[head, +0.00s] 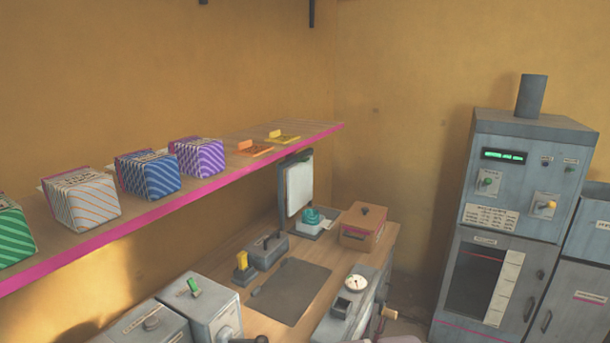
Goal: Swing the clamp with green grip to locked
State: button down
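Two small green grips show, and I cannot tell which one is the clamp's. One green grip (194,287) stands tilted on top of a grey box at the front of the workbench. The other green grip (487,181) is on a pale plate on the front of the tall grey-blue machine (519,130) at the right. A yellow grip (548,205) is on a similar plate beside it. The lettering is too small to read, so I cannot tell whether either green grip is locked. My gripper is not in view.
A shelf (225,171) with a pink edge runs above the bench, carrying several striped boxes and two flat orange and yellow items. The bench holds a yellow-handled device (242,265), a dark mat (291,290), a brown box (363,226) and a gauge unit (346,308).

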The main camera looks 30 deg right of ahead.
aim_at(303, 159)
jog(key=k+l, duration=0.1)
jog(key=l, duration=0.5)
jog(key=i+l, duration=0.15)
jog(key=l, duration=0.2)
jog(key=i+l, duration=0.2)
jog(key=l, duration=0.2)
jog(key=i+l, duration=0.15)
jog(key=l, duration=0.2)
jog(key=i+l, duration=0.15)
jog(key=l, duration=0.2)
jog(key=i+l, duration=0.2)
jog(key=l, duration=0.2)
jog(key=i+l, duration=0.15)
jog(key=l, duration=0.2)
jog(key=i+l, duration=0.15)
jog(key=l, duration=0.2)
jog(key=i+l, duration=0.1)
jog(key=i, duration=0.3)
